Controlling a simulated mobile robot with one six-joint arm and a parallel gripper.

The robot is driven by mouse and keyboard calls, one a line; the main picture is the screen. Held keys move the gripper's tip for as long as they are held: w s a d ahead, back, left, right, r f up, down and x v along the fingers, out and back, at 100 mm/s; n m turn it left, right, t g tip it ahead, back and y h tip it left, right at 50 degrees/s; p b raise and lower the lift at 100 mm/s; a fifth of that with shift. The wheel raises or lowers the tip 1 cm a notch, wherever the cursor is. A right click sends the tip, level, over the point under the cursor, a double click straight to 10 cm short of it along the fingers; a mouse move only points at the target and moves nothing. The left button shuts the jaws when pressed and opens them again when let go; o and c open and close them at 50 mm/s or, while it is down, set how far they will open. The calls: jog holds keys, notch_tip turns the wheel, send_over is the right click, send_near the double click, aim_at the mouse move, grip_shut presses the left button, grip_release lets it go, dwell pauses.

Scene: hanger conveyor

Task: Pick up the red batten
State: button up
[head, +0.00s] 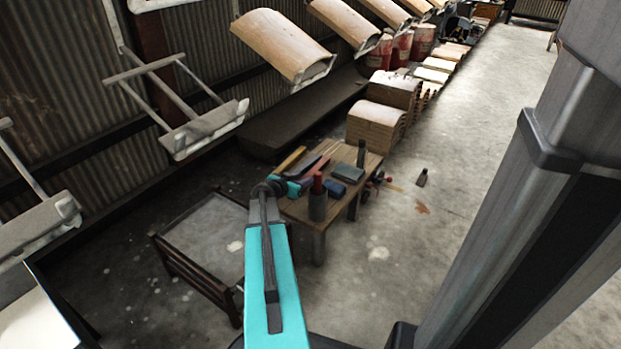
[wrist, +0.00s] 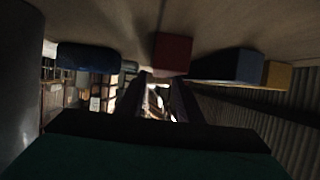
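The red batten (wrist: 172,53) shows end-on in the wrist view, on the table's top, which fills the upper part of that view. It lies between a blue item on the left and a dark blue-grey block on the right. My gripper (wrist: 160,83) points towards it with two dark fingers spread and a bright gap between them. Nothing shows in the gap. The red batten appears above the fingertips in the picture, and I cannot tell how far off it is.
The small wooden table (head: 319,228) also bears a yellow batten (head: 289,160), a red-capped bottle (head: 318,199), a dark bottle (head: 361,154), a green block (head: 347,172) and a blue item (head: 337,189). A low frame (head: 190,275) stands to the left. Hangers pass overhead.

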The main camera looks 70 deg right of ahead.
aim_at(308, 176)
jog(key=b+x, duration=0.1)
jog(key=x, duration=0.2)
jog(key=shift+w+f, duration=0.1)
jog(key=shift+f, duration=0.05)
jog(key=shift+b+x, duration=0.5)
jog(key=shift+x, duration=0.4)
grip_shut()
jog(key=shift+r+p, duration=2.1)
jog(key=shift+r, duration=3)
